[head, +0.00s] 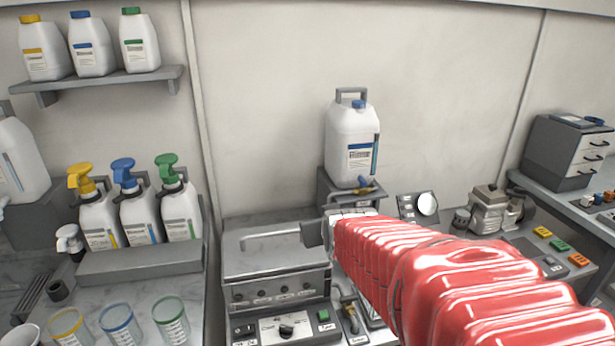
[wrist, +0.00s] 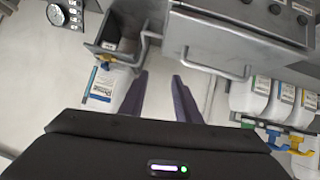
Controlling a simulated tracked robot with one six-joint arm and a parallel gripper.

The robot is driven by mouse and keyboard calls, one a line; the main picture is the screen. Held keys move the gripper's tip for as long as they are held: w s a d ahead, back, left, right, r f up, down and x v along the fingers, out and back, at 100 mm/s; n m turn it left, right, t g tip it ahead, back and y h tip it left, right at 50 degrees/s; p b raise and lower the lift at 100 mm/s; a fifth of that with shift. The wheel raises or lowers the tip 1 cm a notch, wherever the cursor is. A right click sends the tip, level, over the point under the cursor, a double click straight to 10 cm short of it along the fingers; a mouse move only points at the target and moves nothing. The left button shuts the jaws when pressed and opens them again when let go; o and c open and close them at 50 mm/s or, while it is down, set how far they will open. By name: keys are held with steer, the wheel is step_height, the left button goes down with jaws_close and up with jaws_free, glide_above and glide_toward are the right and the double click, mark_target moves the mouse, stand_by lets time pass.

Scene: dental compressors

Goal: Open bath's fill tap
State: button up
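The grey bath (head: 275,268) stands on the bench left of my arm, its lid closed and its front knobs facing out. A white canister with a blue cap (head: 351,145) stands on a raised stand behind. A small brass tap with a blue lever (head: 365,187) is at the canister's base; it shows as a yellow and blue fitting in the wrist view (wrist: 108,57). A second brass tap (head: 349,308) sits low at the bath's right. I cannot tell which is the fill tap. My gripper (wrist: 161,75) is open and empty; in the head view its fingers are unclear.
My red-sleeved arm hides part of the bench to the right. The bath's handle (head: 270,236) sticks out close to my gripper. Pump bottles (head: 139,218) and beakers (head: 119,322) stand at the left. A compressor (head: 490,212) stands at the right.

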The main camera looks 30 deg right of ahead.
steer(key=w+d+f+t+h, duration=0.1)
steer(key=w+d, duration=0.2)
steer(key=d, duration=0.3)
steer(key=w+d+f+t, duration=0.1)
steer(key=w+d+t, duration=0.1)
steer(key=d, duration=0.4)
steer(key=t, duration=0.3)
glide_toward(365, 185)
steer(key=s, duration=0.2)
steer(key=shift+s+a+f+m+t, duration=0.2)
steer(key=shift+s+f+m+t, duration=0.1)
steer(key=shift+s+t, duration=0.2)
steer(key=shift+w, duration=0.1)
steer(key=x, duration=1.3)
steer(key=shift+w+f, duration=0.1)
steer(key=shift+w, duration=0.3)
steer(key=shift+c, duration=0.2)
